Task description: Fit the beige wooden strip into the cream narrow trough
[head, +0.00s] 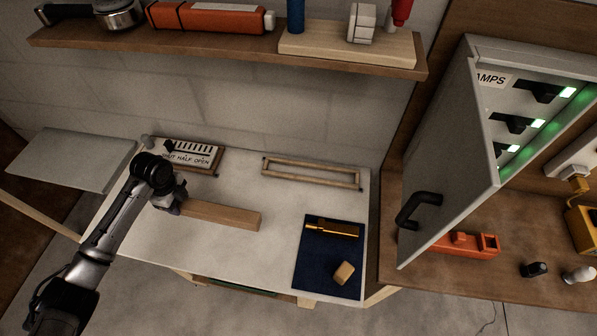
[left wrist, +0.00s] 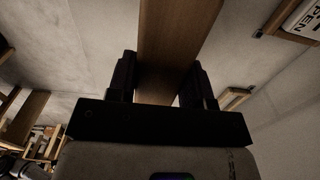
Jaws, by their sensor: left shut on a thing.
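The beige wooden strip (head: 222,215) is held at its left end by my left gripper (head: 176,202), over the white table, and its free end points right. I cannot tell whether it touches the table top. In the left wrist view the strip (left wrist: 172,45) runs away between the two dark fingers of my left gripper (left wrist: 165,85). The cream narrow trough (head: 312,182) lies at the back of the table, behind and to the right of the strip, and looks empty. My right gripper is not in view.
A sign board (head: 189,155) stands at the back left of the table. A dark blue mat (head: 313,262) with a brass-coloured tool (head: 332,229) and a small wooden block (head: 344,273) lies at the front right. A grey cabinet door (head: 455,165) stands open further right.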

